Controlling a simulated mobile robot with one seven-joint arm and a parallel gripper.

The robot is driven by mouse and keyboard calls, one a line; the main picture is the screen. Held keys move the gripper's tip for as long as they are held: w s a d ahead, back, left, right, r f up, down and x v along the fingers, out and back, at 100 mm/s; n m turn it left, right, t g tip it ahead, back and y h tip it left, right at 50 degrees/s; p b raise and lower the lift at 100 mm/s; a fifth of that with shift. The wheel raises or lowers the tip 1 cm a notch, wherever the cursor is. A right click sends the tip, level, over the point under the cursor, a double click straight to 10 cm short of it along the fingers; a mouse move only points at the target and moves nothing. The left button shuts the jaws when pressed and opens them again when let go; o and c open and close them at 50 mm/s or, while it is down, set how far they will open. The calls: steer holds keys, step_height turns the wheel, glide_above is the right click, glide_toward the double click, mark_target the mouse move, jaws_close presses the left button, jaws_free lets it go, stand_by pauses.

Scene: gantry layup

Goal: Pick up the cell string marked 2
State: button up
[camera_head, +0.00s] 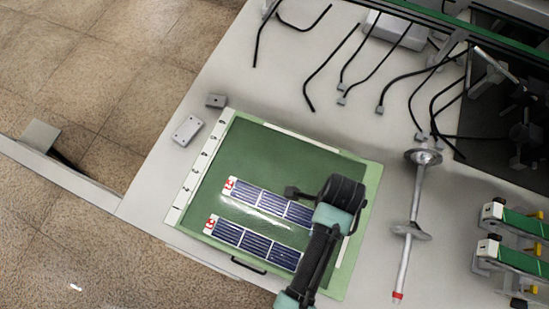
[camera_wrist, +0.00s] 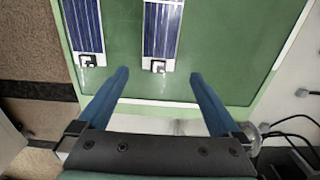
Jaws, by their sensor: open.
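Two blue cell strings lie parallel on the green board (camera_head: 300,150) in the head view, an upper one (camera_head: 262,200) and a lower one (camera_head: 255,243). Each has a red-marked tag at its left end; the tag numbers are too small to read surely. My arm hides their right ends. In the wrist view, the upper string (camera_wrist: 160,30) is at top centre and the lower string (camera_wrist: 84,28) at left, each with a small dark fitting at its near end. My gripper (camera_wrist: 158,74) is open and empty, its blue fingers spread either side of the upper string's near end.
A pale strip with dark marks (camera_head: 196,172) runs along the board's left edge. A small grey box (camera_head: 187,130) lies beside it. Black cables (camera_head: 330,65) lie behind, and a metal rod (camera_head: 412,220) stands or lies to the right. The board's upper part is bare.

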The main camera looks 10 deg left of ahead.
steer(key=f, duration=0.5)
steer(key=shift+s+d+f, duration=0.1)
steer(key=shift+s+d, duration=0.15)
steer(key=shift+d, duration=0.05)
steer(key=shift+c, duration=0.2)
steer(key=c, duration=1.4)
